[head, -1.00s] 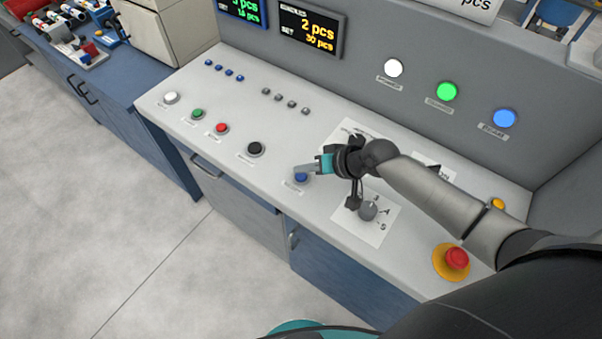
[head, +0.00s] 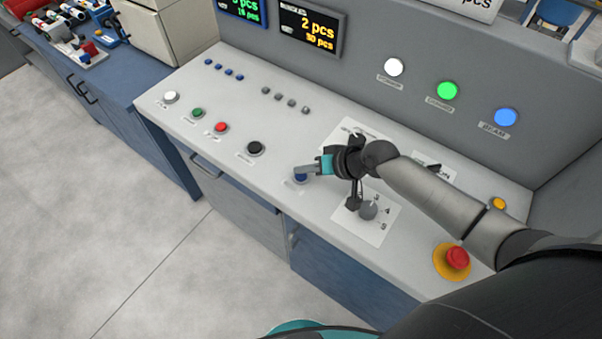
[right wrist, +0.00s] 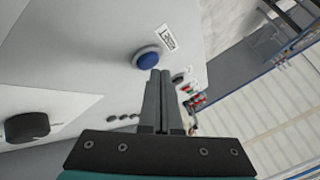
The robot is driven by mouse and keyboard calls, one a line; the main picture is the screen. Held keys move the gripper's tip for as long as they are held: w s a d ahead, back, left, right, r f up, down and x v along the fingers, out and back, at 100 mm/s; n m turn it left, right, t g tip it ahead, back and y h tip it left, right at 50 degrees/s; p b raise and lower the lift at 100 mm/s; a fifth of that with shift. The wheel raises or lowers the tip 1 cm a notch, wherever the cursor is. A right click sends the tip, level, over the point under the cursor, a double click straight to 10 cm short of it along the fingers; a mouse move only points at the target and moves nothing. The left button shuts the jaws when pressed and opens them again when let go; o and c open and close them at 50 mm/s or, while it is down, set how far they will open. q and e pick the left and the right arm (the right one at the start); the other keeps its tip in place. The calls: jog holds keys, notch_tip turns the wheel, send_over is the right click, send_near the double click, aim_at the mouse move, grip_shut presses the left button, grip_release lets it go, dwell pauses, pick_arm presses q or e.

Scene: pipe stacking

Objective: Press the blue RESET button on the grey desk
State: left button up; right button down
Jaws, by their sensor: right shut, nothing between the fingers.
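The blue RESET button (head: 301,178) sits near the front edge of the grey desk (head: 215,160). It also shows in the right wrist view (right wrist: 148,60), in a pale ring with a label beside it. My right gripper (head: 300,170) is shut and empty, and its fingertips are right at the button, partly covering it in the head view. In the right wrist view the shut fingers (right wrist: 160,78) end just beside the button; I cannot tell whether they touch it. My left gripper is not in view.
Black (head: 255,148), red (head: 221,128), green (head: 198,113) and white (head: 171,97) buttons line the desk to the left. A rotary knob (head: 369,211) and a red emergency stop (head: 457,258) are to the right. The upright panel carries lit lamps and displays.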

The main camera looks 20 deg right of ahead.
aim_at(305, 178)
jog(key=shift+f+b, duration=0.3)
jog(key=shift+f, duration=0.25)
dwell(0.5)
dwell(0.4)
jog(key=shift+r+p, duration=0.85)
notch_tip(305, 178, up, 5)
jog(key=p, duration=0.5)
jog(key=shift+r, duration=0.1)
dwell(0.4)
